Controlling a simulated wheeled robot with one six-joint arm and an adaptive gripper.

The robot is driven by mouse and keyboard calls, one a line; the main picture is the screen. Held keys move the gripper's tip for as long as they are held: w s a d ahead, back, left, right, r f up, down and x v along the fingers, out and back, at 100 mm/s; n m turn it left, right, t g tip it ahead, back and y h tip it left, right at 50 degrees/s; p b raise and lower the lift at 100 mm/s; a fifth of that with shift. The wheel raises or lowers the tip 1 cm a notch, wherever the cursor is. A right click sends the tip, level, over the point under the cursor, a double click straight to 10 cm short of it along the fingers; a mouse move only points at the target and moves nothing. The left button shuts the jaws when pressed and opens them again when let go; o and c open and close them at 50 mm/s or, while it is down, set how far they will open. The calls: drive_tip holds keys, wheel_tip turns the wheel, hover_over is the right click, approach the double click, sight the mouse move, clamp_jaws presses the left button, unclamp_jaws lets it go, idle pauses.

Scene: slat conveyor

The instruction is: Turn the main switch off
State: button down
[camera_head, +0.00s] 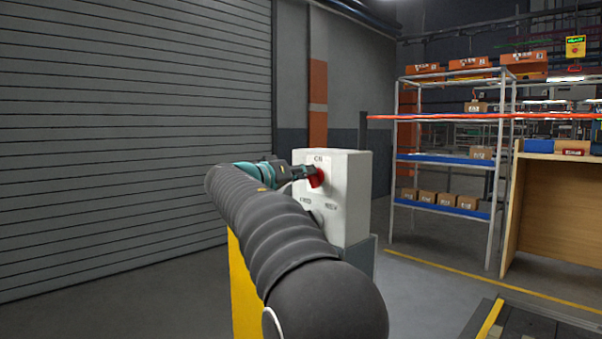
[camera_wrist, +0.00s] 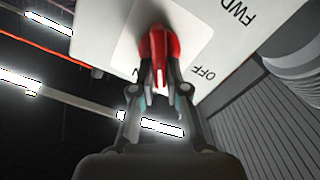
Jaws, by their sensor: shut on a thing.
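The main switch is a red handle (camera_head: 316,177) on the front of a white control box (camera_head: 349,200). In the wrist view the red handle (camera_wrist: 158,58) stands out from a pale plate, with "OFF" lettered beside it and another label mostly hidden by a finger. My gripper (camera_head: 308,174) reaches the box from the left in the head view. In the wrist view my gripper (camera_wrist: 160,88) has its two fingers on either side of the handle and is shut on it. The handle's far end is partly hidden by the fingers.
Lower labels and a dark control on the box are partly hidden by my arm. A yellow panel (camera_head: 243,285) stands below the box. A shelf rack (camera_head: 492,215) with cartons and a wooden bench (camera_head: 512,205) stand at right. A grey shutter (camera_head: 130,120) fills the left.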

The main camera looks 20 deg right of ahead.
drive_tip(key=n+p, duration=0.1)
drive_tip(key=n, duration=0.2)
drive_tip(key=n+p, duration=0.1)
drive_tip(key=n, duration=0.2)
drive_tip(key=n+p, duration=0.1)
drive_tip(key=n, duration=0.2)
drive_tip(key=shift+w+d+f, duration=0.15)
drive_tip(key=shift+w+f, duration=0.05)
drive_tip(key=shift+f, duration=0.15)
drive_tip(key=shift+f+n+p, duration=0.2)
drive_tip(key=shift+n+p, duration=0.3)
drive_tip(key=shift+n, duration=0.6)
drive_tip(key=shift+f, duration=0.1)
drive_tip(key=c, duration=1.2)
unclamp_jaws()
drive_tip(key=shift+d, duration=0.1)
drive_tip(key=shift+w+a+n, duration=0.1)
drive_tip(key=shift+a+n, duration=0.1)
drive_tip(key=shift+n, duration=0.1)
